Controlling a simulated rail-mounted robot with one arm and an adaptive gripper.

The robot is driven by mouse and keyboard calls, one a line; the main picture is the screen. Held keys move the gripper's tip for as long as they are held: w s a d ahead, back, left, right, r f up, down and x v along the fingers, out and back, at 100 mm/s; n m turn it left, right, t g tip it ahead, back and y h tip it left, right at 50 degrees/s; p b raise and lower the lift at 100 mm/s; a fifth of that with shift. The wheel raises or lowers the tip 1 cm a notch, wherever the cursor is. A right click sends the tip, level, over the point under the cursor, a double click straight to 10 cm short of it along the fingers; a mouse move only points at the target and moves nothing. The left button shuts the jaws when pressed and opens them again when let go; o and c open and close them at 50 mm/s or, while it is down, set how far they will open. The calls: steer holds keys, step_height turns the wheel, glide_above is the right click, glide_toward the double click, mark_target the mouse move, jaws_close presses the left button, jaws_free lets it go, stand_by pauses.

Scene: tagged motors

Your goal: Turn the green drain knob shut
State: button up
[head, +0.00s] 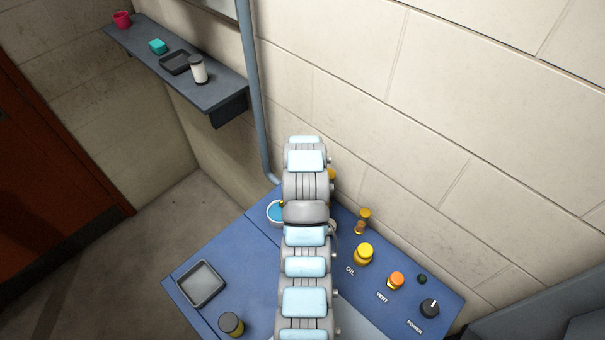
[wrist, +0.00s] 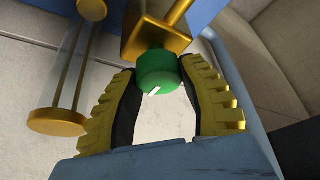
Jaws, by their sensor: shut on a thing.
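In the wrist view, the green drain knob (wrist: 157,72) with a white mark on its face sits on a brass block. My gripper (wrist: 158,80) has its two yellow-and-black fingers on either side of the knob, shut on it. The white mark runs slantwise on the knob's face. In the head view, my own arm hides the knob and the gripper.
The blue bench (head: 250,300) carries a yellow oil knob (head: 364,254), an orange vent knob (head: 396,280) and a black power knob (head: 429,307) to the right of my arm. A grey tray (head: 202,285) lies at left.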

steer(key=shift+f, duration=0.1)
steer(key=o, duration=1.2)
steer(key=shift+r, duration=0.2)
step_height(320, 180, up, 10)
steer(key=shift+f, duration=0.1)
